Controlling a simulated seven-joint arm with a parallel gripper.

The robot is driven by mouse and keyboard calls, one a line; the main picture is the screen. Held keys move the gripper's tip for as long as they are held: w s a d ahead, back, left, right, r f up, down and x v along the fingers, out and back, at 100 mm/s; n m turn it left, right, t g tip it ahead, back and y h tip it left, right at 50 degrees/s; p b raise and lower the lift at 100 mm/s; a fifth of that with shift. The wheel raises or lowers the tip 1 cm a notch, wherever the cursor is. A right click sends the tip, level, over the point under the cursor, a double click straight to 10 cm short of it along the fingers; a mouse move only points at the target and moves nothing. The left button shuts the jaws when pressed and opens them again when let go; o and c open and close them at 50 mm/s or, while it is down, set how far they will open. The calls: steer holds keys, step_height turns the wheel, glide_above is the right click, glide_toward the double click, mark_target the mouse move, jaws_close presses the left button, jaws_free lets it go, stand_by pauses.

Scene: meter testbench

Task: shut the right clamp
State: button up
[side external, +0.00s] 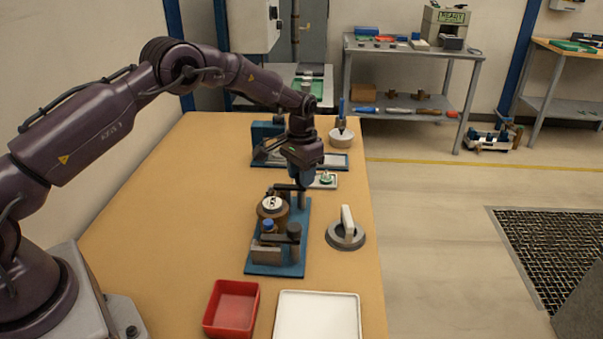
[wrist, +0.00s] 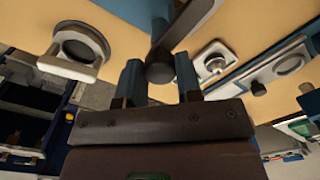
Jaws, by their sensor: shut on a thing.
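A blue fixture (side external: 262,268) stands on the table and holds a brown round meter (side external: 272,209) with a pale top. A clamp (side external: 286,236) with a dark arm and a blue knob sits at the fixture's near end. Another clamp's dark arm (side external: 286,187) is at the far end, beside my gripper (side external: 303,184). In the wrist view, the fingers of my gripper (wrist: 159,80) are shut on the round end of a dark clamp arm (wrist: 183,28). My gripper partly hides this clamp, and I cannot tell how far it is turned.
A grey disc with an upright handle (side external: 346,234) stands right of the fixture. A red tray (side external: 251,310) and a white tray (side external: 318,294) lie at the front. Another blue fixture (side external: 263,133) stands behind my gripper. The table's left side is clear.

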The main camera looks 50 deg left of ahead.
steer(key=shift+r, duration=0.1)
stand_by(0.3)
steer(key=o, duration=0.9)
steer(key=shift+o, duration=0.2)
step_height(320, 180, up, 13)
